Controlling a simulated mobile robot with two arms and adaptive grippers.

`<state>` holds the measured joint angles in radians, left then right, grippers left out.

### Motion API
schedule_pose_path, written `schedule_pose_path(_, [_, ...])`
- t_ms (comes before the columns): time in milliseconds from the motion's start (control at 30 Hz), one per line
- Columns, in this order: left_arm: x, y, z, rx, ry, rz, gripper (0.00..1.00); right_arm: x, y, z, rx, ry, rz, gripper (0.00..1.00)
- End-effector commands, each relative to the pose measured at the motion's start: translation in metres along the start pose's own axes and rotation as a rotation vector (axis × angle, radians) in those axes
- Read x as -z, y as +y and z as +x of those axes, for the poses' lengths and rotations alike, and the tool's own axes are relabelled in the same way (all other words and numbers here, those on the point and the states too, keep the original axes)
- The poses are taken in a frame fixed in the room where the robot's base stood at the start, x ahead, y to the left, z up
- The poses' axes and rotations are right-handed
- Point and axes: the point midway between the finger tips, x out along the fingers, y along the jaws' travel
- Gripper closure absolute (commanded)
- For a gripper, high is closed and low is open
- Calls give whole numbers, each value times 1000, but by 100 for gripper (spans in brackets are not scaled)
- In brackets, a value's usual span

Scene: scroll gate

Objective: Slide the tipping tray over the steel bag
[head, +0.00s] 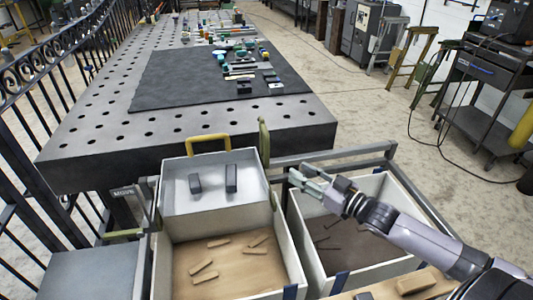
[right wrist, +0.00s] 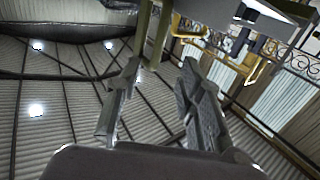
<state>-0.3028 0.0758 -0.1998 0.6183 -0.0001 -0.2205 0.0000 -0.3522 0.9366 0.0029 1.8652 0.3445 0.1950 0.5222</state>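The tipping tray (head: 215,205) is a pale grey tray with a yellow handle (head: 208,138) at its far side. It carries two dark blocks (head: 231,179) and sits over the far part of the left bin. The right-hand bin (head: 312,250) has a dark bottom with a few thin dark rods and may be the steel bag; I see no label. My right gripper (head: 305,180) is over the far left of that bin, to the right of the tray. Its fingers (right wrist: 160,100) are apart with nothing between them in the right wrist view. My left gripper is out of view.
The left bin (head: 293,262) holds several wooden blocks (head: 205,266). A green upright lever (head: 263,140) stands at the tray's far right corner. A perforated table (head: 100,135) with a dark mat lies beyond. A grey rail (head: 340,155) runs behind the right-hand bin.

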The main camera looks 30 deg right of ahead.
Motion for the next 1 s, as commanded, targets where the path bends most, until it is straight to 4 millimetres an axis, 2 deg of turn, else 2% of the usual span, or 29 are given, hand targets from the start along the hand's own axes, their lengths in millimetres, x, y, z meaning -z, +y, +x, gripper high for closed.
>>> schedule_pose_path(700, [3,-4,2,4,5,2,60,1,0,106,-1,2,0,65])
schedule_pose_path(1000, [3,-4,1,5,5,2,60,0,0,133,-1,-1,1,65])
